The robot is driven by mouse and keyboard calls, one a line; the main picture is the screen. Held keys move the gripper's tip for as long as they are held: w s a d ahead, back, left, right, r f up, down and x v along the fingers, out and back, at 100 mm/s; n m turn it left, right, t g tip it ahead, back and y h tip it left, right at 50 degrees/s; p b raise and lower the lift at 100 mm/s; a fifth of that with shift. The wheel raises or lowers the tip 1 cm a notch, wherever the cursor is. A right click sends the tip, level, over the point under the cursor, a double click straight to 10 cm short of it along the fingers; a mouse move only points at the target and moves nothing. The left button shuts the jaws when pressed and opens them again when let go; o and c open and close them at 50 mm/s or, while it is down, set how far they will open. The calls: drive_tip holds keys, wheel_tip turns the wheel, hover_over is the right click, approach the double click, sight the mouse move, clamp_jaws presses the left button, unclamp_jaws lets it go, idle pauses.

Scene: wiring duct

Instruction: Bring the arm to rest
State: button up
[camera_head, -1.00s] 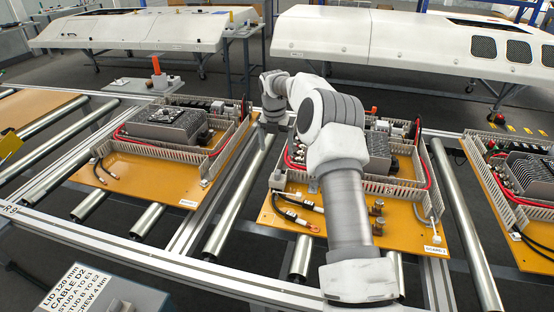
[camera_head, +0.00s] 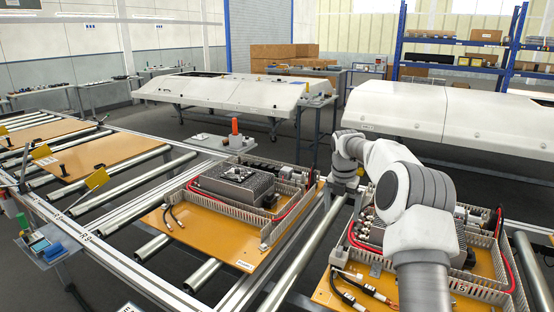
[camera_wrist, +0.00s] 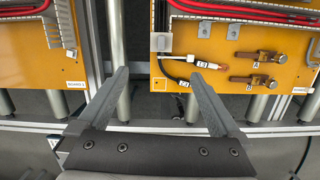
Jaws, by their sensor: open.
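My gripper (camera_wrist: 155,95) shows in the wrist view with its two grey fingers spread wide and nothing between them. It is above the roller conveyor, over the gap between two orange boards. The right board (camera_wrist: 205,80) carries a black cable end with a white tag and two brass studs marked A and B. In the head view my arm reaches forward over this board (camera_head: 335,293) and hides much of it. The gripper end (camera_head: 345,185) is small there, at the board's far left corner.
Another orange board (camera_head: 205,235) with a grey finned unit and wiring ducts lies to the left on the rollers. Bare boards (camera_head: 105,155) lie farther left. White covers (camera_head: 225,92) stand on frames behind. A small side table (camera_head: 50,250) is at the lower left.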

drive_tip(key=s+a+r+m+t, duration=0.1)
drive_tip(key=s+a+r+m, duration=0.4)
drive_tip(key=s+r+m, duration=0.35)
drive_tip(key=s+a+r+m+t, duration=0.1)
drive_tip(key=s+a+r+m, duration=0.35)
drive_tip(key=s+r, duration=0.55)
drive_tip(key=s+a+f+m+t, duration=0.1)
drive_tip(key=s+f+m, duration=0.1)
drive_tip(key=s+m, duration=0.5)
drive_tip(key=s+a+f+m+t+y, duration=0.1)
drive_tip(key=s+m, duration=0.7)
drive_tip(key=s, duration=0.9)
wheel_tip(320, 180, down, 2)
drive_tip(key=shift+s+a+f, duration=0.15)
drive_tip(key=shift+s+a, duration=0.25)
drive_tip(key=shift+a, duration=0.05)
